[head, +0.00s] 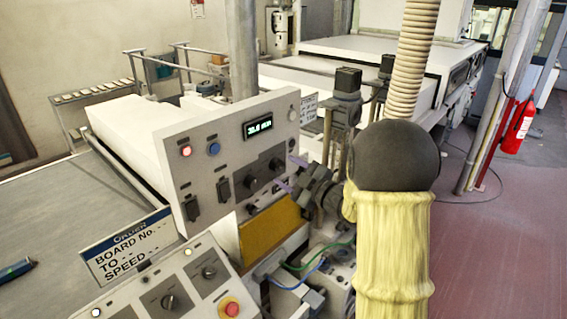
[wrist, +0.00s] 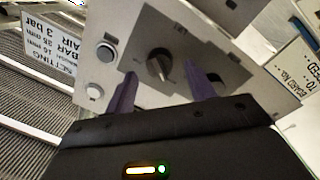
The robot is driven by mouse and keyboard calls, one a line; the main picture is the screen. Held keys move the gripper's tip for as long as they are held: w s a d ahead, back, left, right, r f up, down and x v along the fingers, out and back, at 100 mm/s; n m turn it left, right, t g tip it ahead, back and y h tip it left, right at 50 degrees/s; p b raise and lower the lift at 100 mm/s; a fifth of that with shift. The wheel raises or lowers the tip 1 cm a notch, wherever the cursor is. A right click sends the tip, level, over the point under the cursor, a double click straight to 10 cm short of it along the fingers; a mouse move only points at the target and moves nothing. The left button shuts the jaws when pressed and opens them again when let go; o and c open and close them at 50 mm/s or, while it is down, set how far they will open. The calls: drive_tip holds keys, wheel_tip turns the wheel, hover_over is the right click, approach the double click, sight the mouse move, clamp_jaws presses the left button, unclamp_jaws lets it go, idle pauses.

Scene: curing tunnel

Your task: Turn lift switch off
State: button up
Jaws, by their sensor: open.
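In the head view my gripper (head: 288,174) is just right of that knob.
A second black knob (head: 250,184) sits close by, partly behind a finger in the wrist view. The panel (head: 170,185) also has a display (head: 257,129), a lit red button (head: 185,150) and a blue button (head: 213,149). A sloped console (head: 190,285) with a red button (head: 230,308) stands below.

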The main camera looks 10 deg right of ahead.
drive_tip(key=shift+p+x, duration=0.35)
drive_tip(key=shift+x, duration=0.95)
drive_tip(key=c, duration=1)
